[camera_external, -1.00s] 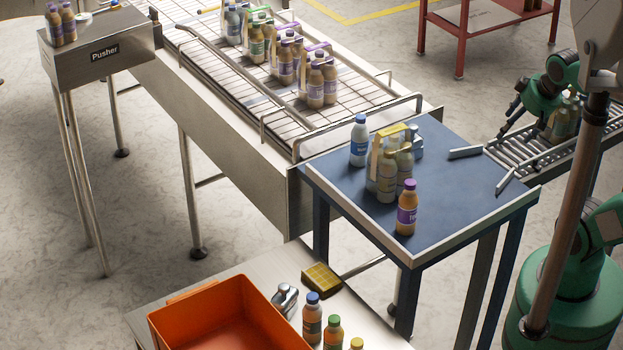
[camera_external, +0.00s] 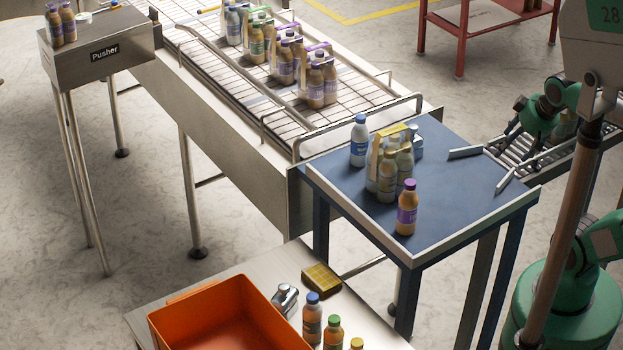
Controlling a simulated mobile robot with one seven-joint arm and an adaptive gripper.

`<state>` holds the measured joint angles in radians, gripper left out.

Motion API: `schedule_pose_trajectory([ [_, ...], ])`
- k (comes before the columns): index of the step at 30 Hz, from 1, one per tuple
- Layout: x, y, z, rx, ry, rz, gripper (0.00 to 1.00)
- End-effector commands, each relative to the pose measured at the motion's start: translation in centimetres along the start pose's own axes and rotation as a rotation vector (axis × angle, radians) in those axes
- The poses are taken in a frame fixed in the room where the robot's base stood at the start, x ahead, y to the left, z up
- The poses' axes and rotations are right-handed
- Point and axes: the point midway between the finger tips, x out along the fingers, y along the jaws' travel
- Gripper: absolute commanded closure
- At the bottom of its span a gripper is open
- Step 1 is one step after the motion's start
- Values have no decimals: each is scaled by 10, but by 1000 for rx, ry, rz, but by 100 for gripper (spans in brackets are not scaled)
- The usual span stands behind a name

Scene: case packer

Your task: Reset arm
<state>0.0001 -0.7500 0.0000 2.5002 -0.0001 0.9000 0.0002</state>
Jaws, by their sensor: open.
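My gripper (camera_external: 514,122) shows small and dark at the right of the view, at the end of a green arm. It is over the near end of the roller conveyor (camera_external: 520,152), and its jaws are open. Nothing shows held in it. A bottle pack (camera_external: 564,127) on the rollers is mostly hidden behind the green arm.
The blue table (camera_external: 440,190) holds a bottle pack (camera_external: 388,165), a white bottle (camera_external: 359,140) and a purple-capped bottle (camera_external: 407,208). A wire-mesh conveyor (camera_external: 235,75) carries several packs. An orange bin (camera_external: 215,325) stands in front. The blue table's right side is largely clear.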

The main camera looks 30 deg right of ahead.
Motion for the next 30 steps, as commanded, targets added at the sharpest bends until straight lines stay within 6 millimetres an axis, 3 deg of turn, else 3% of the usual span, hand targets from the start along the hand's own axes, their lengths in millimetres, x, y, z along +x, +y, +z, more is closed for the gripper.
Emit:
schedule_pose_trajectory([
  [1, 17, 0, 9, 0, 0, 0, 33],
  [3, 28, 0, 15, 0, 0, 0, 33],
  [12, 61, 0, 33, 0, 0, 0, 33],
  [30, 65, 0, 35, 0, 0, 0, 33],
])
